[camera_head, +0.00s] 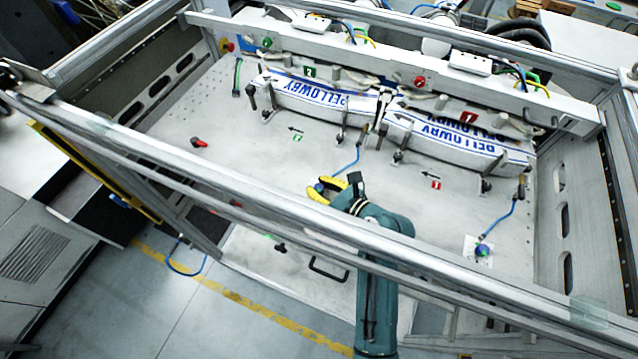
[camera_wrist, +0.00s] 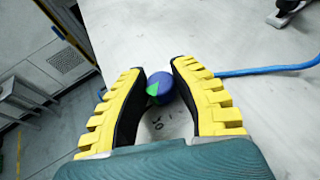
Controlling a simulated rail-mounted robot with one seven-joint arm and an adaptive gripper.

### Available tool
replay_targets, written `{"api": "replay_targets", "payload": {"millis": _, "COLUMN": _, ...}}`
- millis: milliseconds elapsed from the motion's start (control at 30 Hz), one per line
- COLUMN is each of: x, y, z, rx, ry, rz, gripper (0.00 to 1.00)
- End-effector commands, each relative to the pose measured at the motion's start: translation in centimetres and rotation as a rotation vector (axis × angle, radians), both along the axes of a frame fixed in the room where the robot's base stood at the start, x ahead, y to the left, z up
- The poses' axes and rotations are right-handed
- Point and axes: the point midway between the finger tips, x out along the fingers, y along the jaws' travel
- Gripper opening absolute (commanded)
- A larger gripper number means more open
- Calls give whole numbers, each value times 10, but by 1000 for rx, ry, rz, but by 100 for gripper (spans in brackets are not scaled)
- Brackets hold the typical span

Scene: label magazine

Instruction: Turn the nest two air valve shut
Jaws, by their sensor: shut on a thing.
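The nest two air valve has a round blue knob (camera_wrist: 163,84) with a green sector, seen between my fingers in the wrist view. In the head view, the knob (camera_head: 320,187) shows only as a bit of blue, mostly hidden by my gripper. My gripper (camera_head: 327,189) has yellow padded fingers and is low over the bench plate, below the green "2" marker (camera_head: 297,137). In the wrist view, my gripper (camera_wrist: 160,72) is shut on the knob, one finger on each side. The green sector faces the left finger.
A blue hose (camera_wrist: 265,70) runs right from the valve. A second blue-and-green valve (camera_head: 482,250) sits at the right, near the red "1" marker (camera_head: 435,185). Two nests hold white PELLOWBY labels (camera_head: 325,95) at the back. A frame rail (camera_head: 250,205) crosses in front.

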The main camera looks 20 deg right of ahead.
Motion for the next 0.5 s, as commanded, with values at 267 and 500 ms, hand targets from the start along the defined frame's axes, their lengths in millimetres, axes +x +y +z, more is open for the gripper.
{"api": "replay_targets", "payload": {"millis": 267, "x": 1, "y": -2, "z": -3, "rx": 0, "ry": -1, "rz": 264, "gripper": 0}}
{"api": "replay_targets", "payload": {"millis": 500, "x": 2, "y": -1, "z": -7, "rx": -3, "ry": -4, "rz": 494, "gripper": 0}}
